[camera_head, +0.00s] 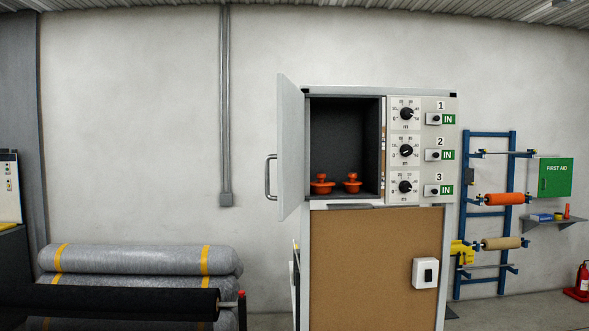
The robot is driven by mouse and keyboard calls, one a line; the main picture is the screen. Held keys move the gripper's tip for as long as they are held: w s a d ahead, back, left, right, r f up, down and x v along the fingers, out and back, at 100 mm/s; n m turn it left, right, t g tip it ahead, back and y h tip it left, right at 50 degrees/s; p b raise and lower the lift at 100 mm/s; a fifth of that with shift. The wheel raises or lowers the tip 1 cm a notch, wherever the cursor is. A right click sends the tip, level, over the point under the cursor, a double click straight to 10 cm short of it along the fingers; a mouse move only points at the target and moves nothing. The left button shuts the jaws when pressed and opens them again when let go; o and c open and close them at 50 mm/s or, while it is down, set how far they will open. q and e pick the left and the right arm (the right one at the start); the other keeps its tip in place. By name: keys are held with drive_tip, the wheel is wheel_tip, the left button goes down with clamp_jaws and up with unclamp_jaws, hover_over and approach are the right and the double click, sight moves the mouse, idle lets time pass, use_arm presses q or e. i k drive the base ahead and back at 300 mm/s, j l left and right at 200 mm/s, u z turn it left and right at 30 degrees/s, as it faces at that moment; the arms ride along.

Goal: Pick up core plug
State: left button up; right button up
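Two orange plugs stand side by side on the floor of an open grey cabinet compartment. The left plug (322,186) and the right plug (352,184) each have a wide base and a small knob on top. They look alike, and I cannot tell which one is the core plug. The cabinet door (291,150) stands open to the left, with a handle on its outer side. Neither of my grippers is in the head view.
A panel (422,150) with several dials and switches is right of the compartment. A brown board (375,270) with a white switch (425,273) is below. Wrapped rolls (140,262) lie at the left. A blue rack (487,215) and fire extinguisher (582,281) stand at the right.

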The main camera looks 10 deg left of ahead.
sight(319, 187)
drive_tip(key=j+z, duration=0.15)
drive_tip(key=j, duration=0.5)
drive_tip(key=j+z, duration=0.15)
drive_tip(key=j, duration=0.5)
drive_tip(key=k+j+z, duration=0.15)
drive_tip(key=j, duration=0.45)
drive_tip(key=l+u, duration=0.45)
drive_tip(key=l, duration=0.9)
drive_tip(key=i+j+z, duration=0.1)
drive_tip(key=i, duration=0.2)
drive_tip(key=i+j, duration=0.1)
drive_tip(key=i, duration=0.25)
drive_tip(key=z, duration=0.05)
